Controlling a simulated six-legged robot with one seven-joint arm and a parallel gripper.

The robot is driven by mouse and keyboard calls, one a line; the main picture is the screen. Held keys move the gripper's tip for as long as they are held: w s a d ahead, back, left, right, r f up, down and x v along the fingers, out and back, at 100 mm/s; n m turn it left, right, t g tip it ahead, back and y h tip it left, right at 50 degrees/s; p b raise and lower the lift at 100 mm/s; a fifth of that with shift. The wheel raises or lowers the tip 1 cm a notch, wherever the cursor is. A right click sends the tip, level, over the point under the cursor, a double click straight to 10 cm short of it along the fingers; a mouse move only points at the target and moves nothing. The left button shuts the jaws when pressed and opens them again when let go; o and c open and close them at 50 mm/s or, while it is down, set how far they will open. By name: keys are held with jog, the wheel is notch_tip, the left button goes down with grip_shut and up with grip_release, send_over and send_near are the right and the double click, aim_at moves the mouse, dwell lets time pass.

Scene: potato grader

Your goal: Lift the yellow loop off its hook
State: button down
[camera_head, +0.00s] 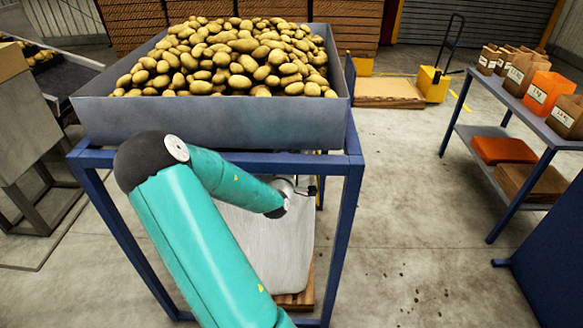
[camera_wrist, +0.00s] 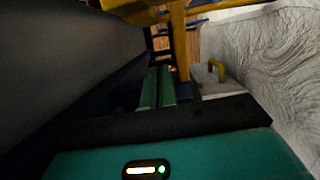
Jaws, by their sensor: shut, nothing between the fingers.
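In the wrist view a small yellow loop-shaped piece (camera_wrist: 216,70) stands at the edge of a grey surface, right of my gripper (camera_wrist: 157,72). I cannot clearly make out a hook at it. My gripper's two green fingers are together and hold nothing; they look apart from the yellow piece. A white bag (camera_wrist: 280,60) fills the right of the wrist view. In the head view the white bag (camera_head: 265,245) hangs or stands under the potato hopper, partly behind my teal arm. The yellow loop does not show there, and my gripper is hidden.
A grey hopper (camera_head: 220,120) full of potatoes rests on a blue frame (camera_head: 345,220) around my arm's end. A yellow post (camera_wrist: 180,40) rises just beyond my fingers, and a dark wall (camera_wrist: 65,70) is close on the left. Open floor lies right of the frame.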

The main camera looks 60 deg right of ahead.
jog(key=s+d, duration=0.3)
jog(key=shift+s+d+r, duration=0.1)
jog(key=shift+s, duration=0.05)
dwell(0.3)
jog(key=shift+s+d+r, duration=0.1)
jog(key=shift+s+d, duration=0.2)
jog(key=shift+s, duration=0.25)
jog(key=shift+s+d+r, duration=0.1)
jog(key=shift+s+d, duration=0.15)
jog(key=shift+s, duration=0.25)
jog(key=shift+w, duration=0.15)
